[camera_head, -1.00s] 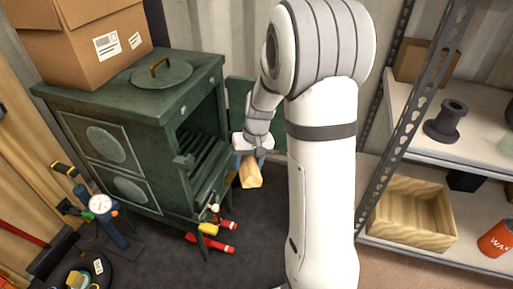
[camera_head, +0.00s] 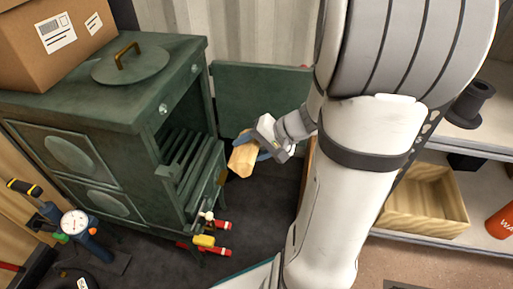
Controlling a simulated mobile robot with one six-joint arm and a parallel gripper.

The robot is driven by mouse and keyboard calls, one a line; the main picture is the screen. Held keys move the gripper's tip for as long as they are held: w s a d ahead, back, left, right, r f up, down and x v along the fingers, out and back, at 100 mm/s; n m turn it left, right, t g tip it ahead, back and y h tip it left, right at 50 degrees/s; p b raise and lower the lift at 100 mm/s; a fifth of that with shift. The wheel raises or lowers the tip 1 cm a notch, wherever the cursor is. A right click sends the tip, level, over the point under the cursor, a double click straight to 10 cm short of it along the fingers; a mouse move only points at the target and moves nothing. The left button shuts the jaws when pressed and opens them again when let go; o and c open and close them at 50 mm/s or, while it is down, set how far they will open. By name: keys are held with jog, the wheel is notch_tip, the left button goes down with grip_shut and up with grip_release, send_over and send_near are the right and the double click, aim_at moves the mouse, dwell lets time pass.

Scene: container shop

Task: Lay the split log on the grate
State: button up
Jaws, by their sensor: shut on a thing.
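The split log (camera_head: 243,161) is pale wood and is held in my gripper (camera_head: 257,150), whose fingers are shut around it. The log hangs in the air just right of the open stove, outside its doorway. The grate (camera_head: 186,160) is a row of dark green bars inside the green stove (camera_head: 140,113), seen through the open front. No log shows on the visible bars. The stove door (camera_head: 262,100) stands swung open behind my gripper. My arm hides part of the scene to the right.
A cardboard box (camera_head: 52,38) and a round lid (camera_head: 145,65) sit on the stove top. Red and yellow tools (camera_head: 204,241) lie on the floor below the opening. A gauge (camera_head: 74,222) stands at the left. A shelf with a wooden bin (camera_head: 425,205) is at the right.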

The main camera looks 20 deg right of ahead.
jog(key=w+a+f, duration=0.1)
jog(key=w+a, duration=0.4)
jog(key=a, duration=0.2)
jog(key=w+a+f+p, duration=0.1)
jog(key=w+a, duration=0.4)
jog(key=a, duration=0.2)
jog(key=w+a+f+p, duration=0.1)
jog(key=w+a+f, duration=0.1)
jog(key=w+a, duration=0.4)
jog(key=shift+w+a, duration=0.1)
jog(key=shift+a, duration=0.45)
jog(key=shift+x, duration=0.75)
jog(key=shift+f+b, duration=0.7)
jog(key=shift+b, duration=0.7)
jog(key=o, duration=1.1)
jog(key=shift+o, duration=0.6)
jog(key=shift+f, duration=0.1)
jog(key=shift+d+f, duration=0.1)
jog(key=shift+f, duration=0.05)
